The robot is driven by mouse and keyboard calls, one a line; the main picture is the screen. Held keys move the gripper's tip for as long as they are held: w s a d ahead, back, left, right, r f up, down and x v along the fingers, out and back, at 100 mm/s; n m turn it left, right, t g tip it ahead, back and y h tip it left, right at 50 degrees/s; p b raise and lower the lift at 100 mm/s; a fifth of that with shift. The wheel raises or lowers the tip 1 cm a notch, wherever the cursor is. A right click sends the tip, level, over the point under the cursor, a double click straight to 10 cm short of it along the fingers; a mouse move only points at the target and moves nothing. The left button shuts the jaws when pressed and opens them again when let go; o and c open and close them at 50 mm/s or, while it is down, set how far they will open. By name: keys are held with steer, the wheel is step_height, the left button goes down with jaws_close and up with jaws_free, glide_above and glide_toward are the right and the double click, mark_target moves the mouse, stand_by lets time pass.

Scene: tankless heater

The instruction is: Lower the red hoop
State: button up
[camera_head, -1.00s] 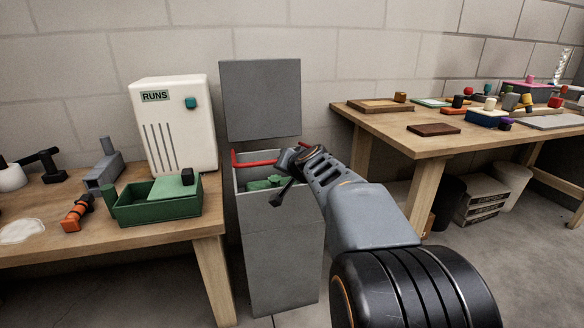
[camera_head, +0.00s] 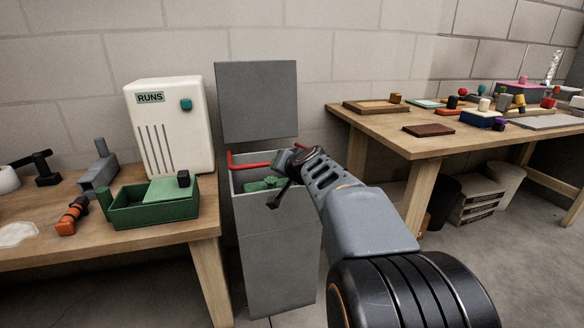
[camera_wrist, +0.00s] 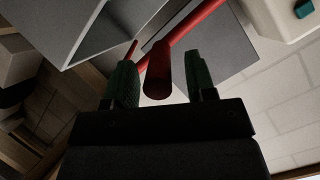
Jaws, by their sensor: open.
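The red hoop (camera_head: 250,165) is a bent red bar at the open top of a grey cabinet (camera_head: 270,245), in front of its upright grey panel (camera_head: 257,103). My gripper (camera_head: 282,190) is at the right part of the cabinet opening, close to the hoop. In the wrist view the red hoop (camera_wrist: 158,72) passes between the two green fingers of my gripper (camera_wrist: 163,85), with a gap on each side. The jaws are open. My arm hides the hoop's right part in the head view.
A white heater box marked RUNS (camera_head: 168,130) and a green bin (camera_head: 155,212) stand on the left wooden table. The right wooden table (camera_head: 440,145) holds several small items.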

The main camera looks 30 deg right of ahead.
steer(key=p+v, duration=0.3)
steer(key=v, duration=1)
